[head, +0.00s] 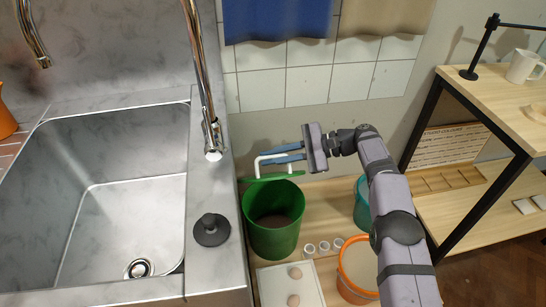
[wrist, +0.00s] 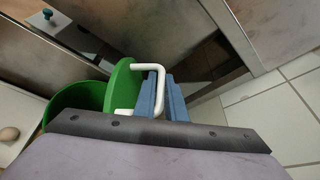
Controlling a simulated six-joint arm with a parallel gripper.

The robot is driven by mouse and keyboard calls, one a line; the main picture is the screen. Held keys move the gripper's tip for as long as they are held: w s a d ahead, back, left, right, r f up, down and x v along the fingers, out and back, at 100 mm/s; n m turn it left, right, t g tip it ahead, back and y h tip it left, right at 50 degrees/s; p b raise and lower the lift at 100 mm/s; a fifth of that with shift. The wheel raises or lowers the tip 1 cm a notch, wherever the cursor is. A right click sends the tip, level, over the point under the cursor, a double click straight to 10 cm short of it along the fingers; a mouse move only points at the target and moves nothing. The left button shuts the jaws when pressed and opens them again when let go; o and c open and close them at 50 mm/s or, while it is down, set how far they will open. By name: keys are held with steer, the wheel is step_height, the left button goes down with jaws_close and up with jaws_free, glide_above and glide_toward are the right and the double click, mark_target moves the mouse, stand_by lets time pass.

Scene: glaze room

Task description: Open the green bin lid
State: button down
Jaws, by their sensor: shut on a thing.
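The green bin (head: 274,238) stands on the wooden surface beside the sink, its mouth uncovered and a brownish inside showing. Its green lid (head: 270,178) is seen nearly edge-on at the bin's far rim, swung up away from the mouth. In the wrist view the lid (wrist: 122,88) stands tilted up beside the bin (wrist: 80,96). The white bar handle (head: 262,163) sticks out from the lid. My gripper (head: 276,155) has its blue fingers shut on the handle, which also shows in the wrist view (wrist: 148,67). The hinge is hidden.
The steel sink (head: 120,210) and faucet (head: 207,110) are left of the bin. A black knob (head: 211,230) sits on the sink edge. An orange-rimmed bucket (head: 352,280), a teal bucket (head: 361,203), small cups (head: 323,247) and a white tray (head: 280,290) are close by. A tiled wall is behind.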

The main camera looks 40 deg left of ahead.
steer(key=shift+s+a, duration=0.2)
steer(key=c, duration=1.8)
jaws_free()
steer(key=shift+c, duration=0.2)
step_height(320, 180, up, 10)
steer(key=p, duration=0.2)
steer(key=shift+p, duration=0.35)
